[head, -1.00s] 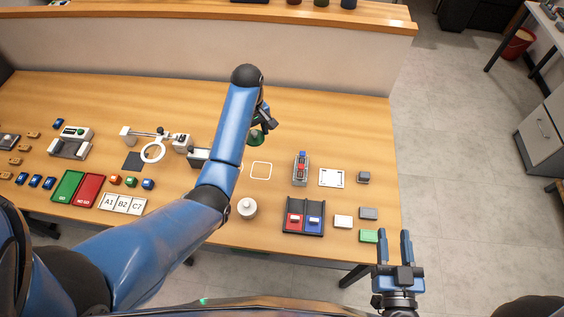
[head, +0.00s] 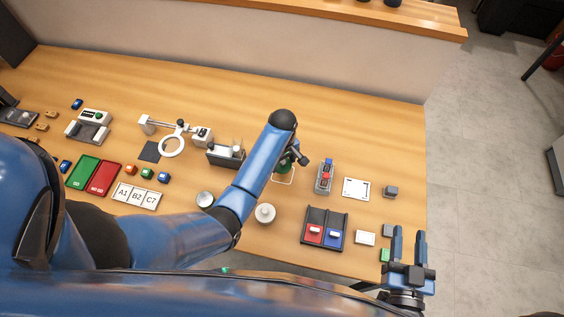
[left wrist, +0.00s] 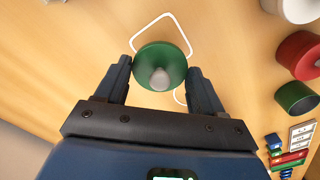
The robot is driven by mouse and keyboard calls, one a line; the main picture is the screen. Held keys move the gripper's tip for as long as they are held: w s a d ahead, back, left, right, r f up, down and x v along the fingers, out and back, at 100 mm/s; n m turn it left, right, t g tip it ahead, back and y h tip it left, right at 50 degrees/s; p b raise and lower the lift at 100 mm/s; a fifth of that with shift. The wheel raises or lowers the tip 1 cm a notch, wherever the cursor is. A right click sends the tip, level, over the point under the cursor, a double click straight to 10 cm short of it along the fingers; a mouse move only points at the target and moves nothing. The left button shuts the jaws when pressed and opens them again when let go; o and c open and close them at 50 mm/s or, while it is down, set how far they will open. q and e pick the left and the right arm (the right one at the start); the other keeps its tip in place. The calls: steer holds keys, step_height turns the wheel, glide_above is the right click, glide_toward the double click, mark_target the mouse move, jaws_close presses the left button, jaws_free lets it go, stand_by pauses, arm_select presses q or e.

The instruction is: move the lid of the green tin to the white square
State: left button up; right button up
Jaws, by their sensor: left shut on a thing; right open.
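The round green lid (left wrist: 150,58) with a grey knob is held between the fingers of my left gripper (left wrist: 160,80) in the left wrist view. The white square (left wrist: 165,20), a thin outline on the table, shows partly behind the lid. I cannot tell how high the lid is above it. In the head view the lid (head: 285,165) overlaps the white square (head: 284,182), and my left arm hides part of both. The green tin (left wrist: 296,99) stands lidless to the right in the left wrist view. My right gripper (head: 408,238) is open and empty at the lower right.
A red tin (left wrist: 298,54) stands beside the green tin. A white knobbed tin (head: 265,213) is near the front edge. A black tray with red and blue parts (head: 324,230) and a white plate (head: 356,189) lie to the right. The table behind my left gripper is clear.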

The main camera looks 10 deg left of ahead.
mark_target(283, 166)
arm_select(q)
steer(key=shift+d+f, duration=0.1)
steer(key=shift+f, duration=0.25)
steer(key=shift+s+b, duration=0.3)
steer(key=shift+s, duration=0.05)
steer(key=shift+s+d+f, duration=0.1)
steer(key=shift+s+f, duration=0.05)
steer(key=shift+f, duration=0.1)
steer(key=f+b, duration=0.3)
steer(key=shift+w+f, duration=0.1)
steer(key=shift+w, duration=0.1)
steer(key=shift+w+f, duration=0.15)
steer(key=shift+f, duration=0.15)
steer(key=shift+a, duration=0.2)
steer(key=shift+r, duration=0.1)
steer(key=shift+s+d, duration=0.2)
steer(key=o, duration=1)
steer(key=shift+w+a, duration=0.1)
steer(key=shift+w, duration=0.05)
arm_select(e)
steer(key=f, duration=0.2)
steer(key=a+f, duration=0.1)
steer(key=f, duration=0.1)
steer(key=shift+w+a+f, duration=0.15)
steer(key=shift+w+f, duration=0.05)
steer(key=shift+f, duration=0.1)
